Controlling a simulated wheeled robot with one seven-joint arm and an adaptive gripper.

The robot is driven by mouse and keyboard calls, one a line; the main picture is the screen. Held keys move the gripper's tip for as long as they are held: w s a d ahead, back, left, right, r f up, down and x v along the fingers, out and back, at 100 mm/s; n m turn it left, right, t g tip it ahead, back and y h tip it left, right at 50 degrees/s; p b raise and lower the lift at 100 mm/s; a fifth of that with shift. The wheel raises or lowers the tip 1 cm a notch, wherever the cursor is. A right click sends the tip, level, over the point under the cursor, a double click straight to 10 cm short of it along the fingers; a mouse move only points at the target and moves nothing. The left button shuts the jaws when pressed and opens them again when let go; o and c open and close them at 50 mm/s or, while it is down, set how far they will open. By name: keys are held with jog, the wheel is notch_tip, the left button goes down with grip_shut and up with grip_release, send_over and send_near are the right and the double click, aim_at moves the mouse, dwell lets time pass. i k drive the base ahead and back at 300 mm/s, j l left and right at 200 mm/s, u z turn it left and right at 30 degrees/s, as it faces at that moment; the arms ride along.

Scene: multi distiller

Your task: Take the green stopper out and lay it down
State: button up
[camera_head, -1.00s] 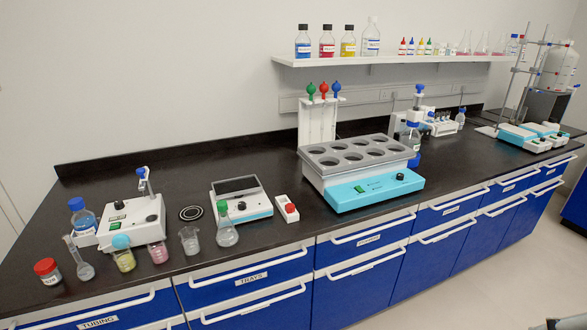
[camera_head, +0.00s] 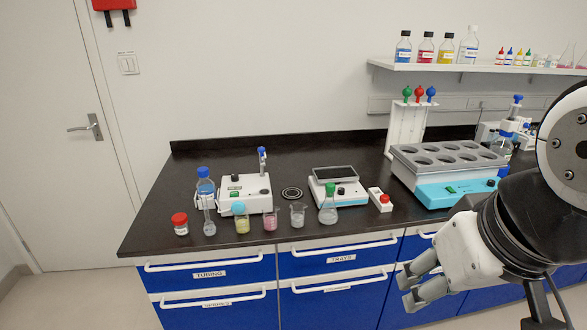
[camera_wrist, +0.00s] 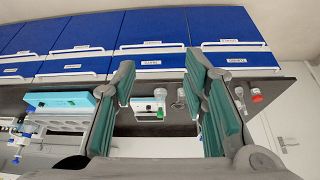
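The green stopper (camera_head: 330,187) sits in the neck of a clear conical flask (camera_head: 328,214), which stands upright near the front edge of the bench. In the upside-down wrist view the green stopper (camera_wrist: 160,114) shows small between the fingers, well beyond them. My gripper (camera_head: 406,290) is in front of the drawers at the lower right, below the bench top and apart from the flask. In the wrist view its fingers (camera_wrist: 160,80) are spread wide with nothing between them.
A balance (camera_head: 335,196) stands behind the flask and a beaker (camera_head: 297,216) to its left. A small white box with a red knob (camera_head: 385,200) is to its right, then the turquoise water bath (camera_head: 450,190). Bare bench (camera_head: 150,233) lies at the left front.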

aim_at(330, 187)
jog(key=i+z, duration=0.2)
jog(key=i, duration=0.5)
jog(key=i+j+z, duration=0.2)
jog(key=i, duration=0.5)
jog(key=l, duration=0.1)
